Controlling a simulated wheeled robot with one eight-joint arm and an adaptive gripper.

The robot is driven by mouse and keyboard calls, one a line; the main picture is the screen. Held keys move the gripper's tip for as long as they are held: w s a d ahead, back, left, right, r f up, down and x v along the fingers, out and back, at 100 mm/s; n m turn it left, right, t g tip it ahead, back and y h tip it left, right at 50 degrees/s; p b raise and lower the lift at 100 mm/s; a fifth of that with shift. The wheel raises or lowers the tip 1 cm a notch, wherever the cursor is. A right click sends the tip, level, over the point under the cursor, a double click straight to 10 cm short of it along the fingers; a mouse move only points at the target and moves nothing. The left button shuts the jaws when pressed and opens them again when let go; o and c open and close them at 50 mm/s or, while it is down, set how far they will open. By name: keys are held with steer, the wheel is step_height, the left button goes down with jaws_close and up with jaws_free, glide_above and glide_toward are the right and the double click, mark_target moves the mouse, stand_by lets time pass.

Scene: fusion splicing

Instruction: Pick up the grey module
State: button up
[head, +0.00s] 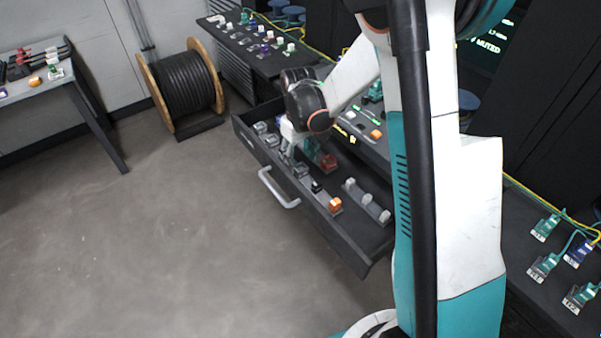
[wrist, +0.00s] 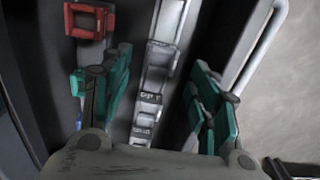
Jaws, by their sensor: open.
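Several grey modules sit in a row on a rail in the open drawer; one grey module (wrist: 161,57) shows in the wrist view. Another grey module (wrist: 148,100) with a dark lettered face sits nearer the gripper's palm. My gripper (wrist: 162,75) is open, with its teal fingers on either side of the rail. No finger visibly touches a module; the exact height above them is hard to tell. In the head view grey modules (head: 301,170) line the drawer's left side, and my wrist hides part of the row.
The drawer (head: 358,252) has a front handle (head: 280,190). An orange module (head: 335,205) and a pale grey part (head: 367,200) lie farther along the drawer. A cable spool (head: 183,85) stands on the floor at left.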

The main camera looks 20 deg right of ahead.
mark_target(299, 167)
step_height(299, 167, down, 4)
steer(key=shift+w+f+b, duration=0.1)
steer(key=shift+w+b, duration=0.05)
steer(key=shift+b, duration=0.7)
steer(key=c, duration=1)
